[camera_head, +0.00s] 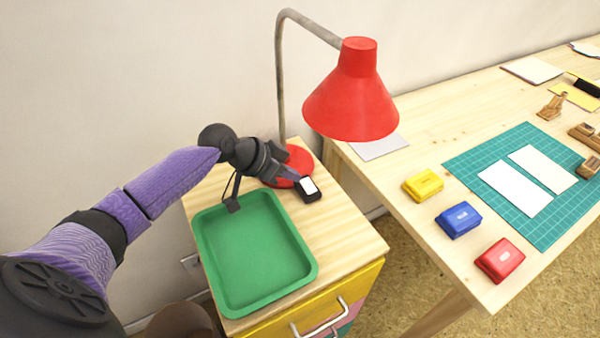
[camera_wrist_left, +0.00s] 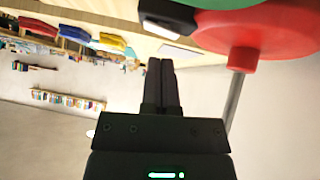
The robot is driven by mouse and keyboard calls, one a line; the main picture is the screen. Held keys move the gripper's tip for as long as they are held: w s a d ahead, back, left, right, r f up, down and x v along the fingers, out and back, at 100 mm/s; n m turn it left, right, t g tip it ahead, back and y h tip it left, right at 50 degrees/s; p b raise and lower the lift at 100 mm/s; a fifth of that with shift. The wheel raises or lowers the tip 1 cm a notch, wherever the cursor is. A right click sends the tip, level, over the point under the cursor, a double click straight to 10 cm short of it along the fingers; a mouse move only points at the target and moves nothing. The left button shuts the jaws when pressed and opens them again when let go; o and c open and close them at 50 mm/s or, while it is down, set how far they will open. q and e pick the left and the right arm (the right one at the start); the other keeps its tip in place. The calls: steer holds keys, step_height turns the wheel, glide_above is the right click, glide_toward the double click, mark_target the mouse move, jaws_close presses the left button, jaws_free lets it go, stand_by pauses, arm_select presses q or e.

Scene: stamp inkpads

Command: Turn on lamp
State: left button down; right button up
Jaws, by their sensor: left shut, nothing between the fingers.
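The red lamp (camera_head: 352,98) stands at the back of a small wooden-topped cabinet. Its grey stem rises from a round red base (camera_head: 300,158), and its shade hangs to the right; the bulb is hidden. A black switch box (camera_head: 313,197) with a white top lies in front of the base. My left gripper (camera_head: 289,176) is shut and empty, just left of the switch and in front of the base. In the left wrist view the shut fingers (camera_wrist_left: 160,66) point toward the switch (camera_wrist_left: 161,28), beside the red base (camera_wrist_left: 262,35). I cannot tell whether they touch it.
A green tray (camera_head: 312,262) sits on the cabinet in front of the gripper. A wooden table (camera_head: 415,135) at the right carries yellow (camera_head: 423,184), blue (camera_head: 458,219) and red (camera_head: 499,260) inkpads and a teal mat (camera_head: 480,150). A gap separates cabinet and table.

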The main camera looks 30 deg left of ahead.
arm_select(q)
steer(key=p+v, duration=0.2)
steer(key=v, duration=0.4)
steer(key=shift+r, duration=0.15)
steer(key=shift+s+a, duration=0.15)
